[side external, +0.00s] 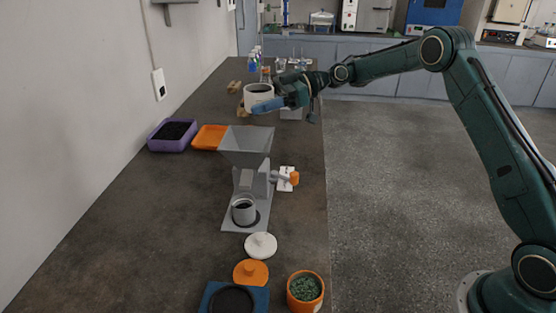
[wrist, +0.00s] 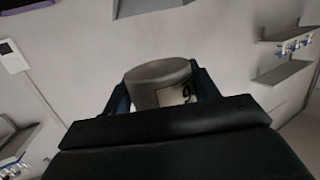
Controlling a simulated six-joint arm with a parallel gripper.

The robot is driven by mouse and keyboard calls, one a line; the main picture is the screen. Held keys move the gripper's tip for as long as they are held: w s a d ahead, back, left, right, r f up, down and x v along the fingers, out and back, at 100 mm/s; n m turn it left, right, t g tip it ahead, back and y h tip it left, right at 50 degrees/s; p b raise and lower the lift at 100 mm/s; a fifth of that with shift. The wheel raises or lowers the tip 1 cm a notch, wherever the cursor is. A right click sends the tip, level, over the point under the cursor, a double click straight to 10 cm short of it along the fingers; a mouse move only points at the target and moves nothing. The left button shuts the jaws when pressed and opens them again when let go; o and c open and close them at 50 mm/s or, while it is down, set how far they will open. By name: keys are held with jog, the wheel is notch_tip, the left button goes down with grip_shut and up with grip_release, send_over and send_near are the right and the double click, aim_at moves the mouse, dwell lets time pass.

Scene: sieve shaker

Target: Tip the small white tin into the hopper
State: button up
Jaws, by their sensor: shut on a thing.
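The small white tin (side external: 258,95) is held up in my gripper (side external: 272,103), above the counter and beyond the hopper. It looks about upright, with dark contents at its open top. In the wrist view the tin (wrist: 160,84) sits between the two fingers of my gripper (wrist: 160,95), and a label with a dark mark shows on its side. The grey hopper (side external: 246,140) is the square funnel on top of a grey machine, nearer the camera than the tin. The tin is apart from the hopper.
A grey cup (side external: 244,210) stands at the machine's base. A purple tray (side external: 172,136) with dark grains and an orange tray (side external: 209,137) lie left of the hopper. A white lid (side external: 261,245), an orange lid (side external: 251,272) and an orange pot of green grains (side external: 305,290) are in front.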

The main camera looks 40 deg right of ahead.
jog(key=shift+a+r, duration=0.1)
jog(key=shift+a, duration=0.2)
jog(key=shift+n+g, duration=0.3)
jog(key=shift+w+d+f+n+h, duration=0.1)
jog(key=shift+f+n+h, duration=0.15)
jog(key=shift+f+h, duration=0.25)
jog(key=shift+s+d+f+n+h, duration=0.1)
jog(key=shift+d+f+n+h, duration=0.1)
jog(key=shift+f+h, duration=0.3)
jog(key=shift+w+d+f+n+h, duration=0.1)
jog(key=shift+f+n+h, duration=0.15)
jog(key=shift+f+h, duration=0.25)
jog(key=shift+r+h, duration=0.2)
jog(key=shift+h, duration=0.2)
jog(key=shift+d+n+h, duration=0.1)
jog(key=shift+n+h, duration=0.2)
jog(key=shift+h, duration=0.2)
jog(key=shift+r+n+h, duration=0.25)
jog(key=shift+n+h, duration=0.05)
jog(key=shift+h, duration=0.2)
jog(key=shift+r, duration=0.1)
jog(key=shift+r+h, duration=0.15)
jog(key=shift+h, duration=0.55)
